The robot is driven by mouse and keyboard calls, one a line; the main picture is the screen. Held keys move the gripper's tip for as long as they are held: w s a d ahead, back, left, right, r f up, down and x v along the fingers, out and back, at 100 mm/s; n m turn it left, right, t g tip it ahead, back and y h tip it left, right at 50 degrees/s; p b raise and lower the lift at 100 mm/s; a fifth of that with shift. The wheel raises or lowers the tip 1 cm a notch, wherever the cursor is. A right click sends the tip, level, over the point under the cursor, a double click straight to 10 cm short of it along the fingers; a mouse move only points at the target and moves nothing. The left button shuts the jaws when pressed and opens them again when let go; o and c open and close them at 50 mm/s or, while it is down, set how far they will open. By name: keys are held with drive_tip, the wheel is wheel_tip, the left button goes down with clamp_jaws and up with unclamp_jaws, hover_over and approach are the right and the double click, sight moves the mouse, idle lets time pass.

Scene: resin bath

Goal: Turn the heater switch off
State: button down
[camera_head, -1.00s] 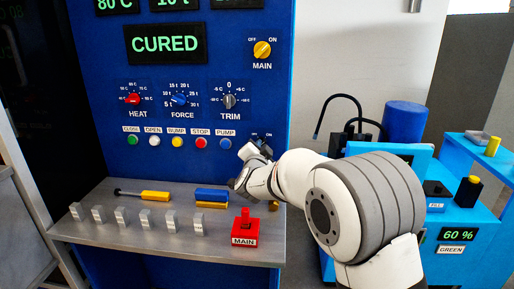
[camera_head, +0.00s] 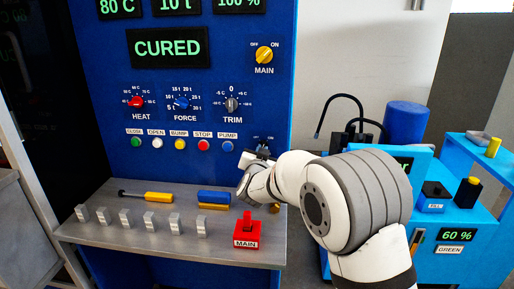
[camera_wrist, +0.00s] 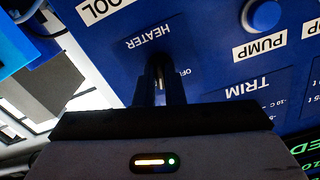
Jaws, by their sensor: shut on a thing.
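The heater switch (camera_wrist: 160,72) is a small knob on the blue panel. In the wrist view it lies between my fingertips, beside the HEATER label (camera_wrist: 149,37) and part of an OFF mark; the fingers hide most of it. My gripper (camera_wrist: 164,78) is shut on it, with both dark fingers close together against the panel. In the head view my gripper (camera_head: 259,158) is at the panel's lower right, and the switch's OFF/ON marks (camera_head: 264,138) show just above it. The knob's exact angle is hidden.
The blue PUMP button (camera_head: 228,146) and the TRIM knob (camera_head: 231,104) are close by on the panel. Below, a grey shelf (camera_head: 120,236) carries several grey blocks, a yellow-handled tool (camera_head: 158,197) and a red MAIN switch (camera_head: 246,230).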

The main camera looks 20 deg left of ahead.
drive_tip(key=n+p, duration=0.2)
drive_tip(key=n, duration=0.2)
drive_tip(key=n+p, duration=0.2)
drive_tip(key=n, duration=0.2)
drive_tip(key=r+n+p, duration=0.1)
drive_tip(key=n+p, duration=0.1)
drive_tip(key=n, duration=0.2)
drive_tip(key=shift+a+n, duration=0.15)
drive_tip(key=shift+n, duration=0.15)
idle(0.4)
drive_tip(key=c, duration=1.6)
unclamp_jaws()
drive_tip(key=shift+s+f, duration=0.1)
drive_tip(key=shift+s, duration=0.05)
drive_tip(key=shift+c, duration=0.2)
drive_tip(key=shift+o, duration=0.6)
drive_tip(key=shift+f, duration=0.15)
